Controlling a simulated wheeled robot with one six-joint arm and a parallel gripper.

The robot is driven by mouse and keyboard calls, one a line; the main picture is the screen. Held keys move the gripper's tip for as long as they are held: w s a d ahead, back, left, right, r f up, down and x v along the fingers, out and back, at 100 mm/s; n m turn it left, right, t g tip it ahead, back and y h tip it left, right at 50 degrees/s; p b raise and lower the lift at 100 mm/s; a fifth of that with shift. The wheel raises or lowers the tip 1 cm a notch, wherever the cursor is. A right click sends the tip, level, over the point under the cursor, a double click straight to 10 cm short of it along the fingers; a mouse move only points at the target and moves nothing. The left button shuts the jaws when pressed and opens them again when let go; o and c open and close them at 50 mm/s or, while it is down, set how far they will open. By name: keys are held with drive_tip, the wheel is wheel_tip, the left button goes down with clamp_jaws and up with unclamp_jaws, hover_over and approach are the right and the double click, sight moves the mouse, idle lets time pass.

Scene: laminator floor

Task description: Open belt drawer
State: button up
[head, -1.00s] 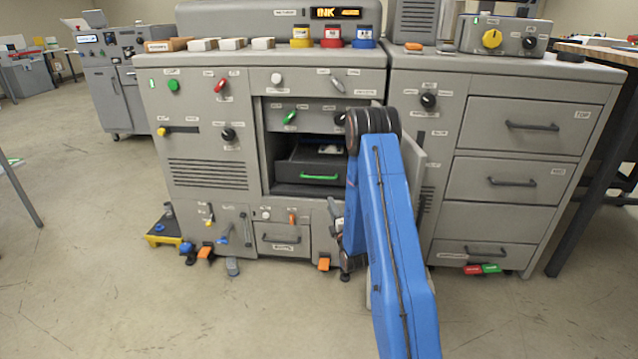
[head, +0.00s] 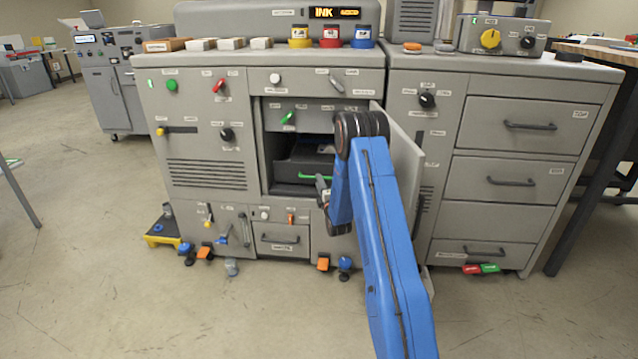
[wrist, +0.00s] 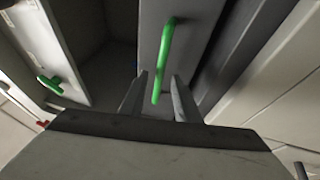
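A dark grey drawer (head: 290,168) with a green bar handle (head: 312,177) sits inside the open bay of the middle cabinet. No readable label shows on it. My gripper (head: 323,188) is in front of the drawer, near the handle's right end, with my arm hiding part of the bay. In the wrist view, the green handle (wrist: 165,55) runs down toward my gripper (wrist: 159,82). The two fingers are apart, and the handle's near end shows between their tips. I cannot tell whether they touch it.
A bay door (head: 405,150) stands open to the right, beside my arm. A green knob (head: 288,118) is above the drawer. A small drawer with a dark handle (head: 280,239) is below the bay. Pedals, including a blue one (head: 345,264), stick out near the floor. The front floor is clear.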

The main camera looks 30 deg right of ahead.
drive_tip(key=shift+w+d+r, duration=0.1)
drive_tip(key=shift+w+d, duration=0.05)
drive_tip(key=shift+w, duration=0.5)
clamp_jaws()
drive_tip(key=shift+s, duration=0.15)
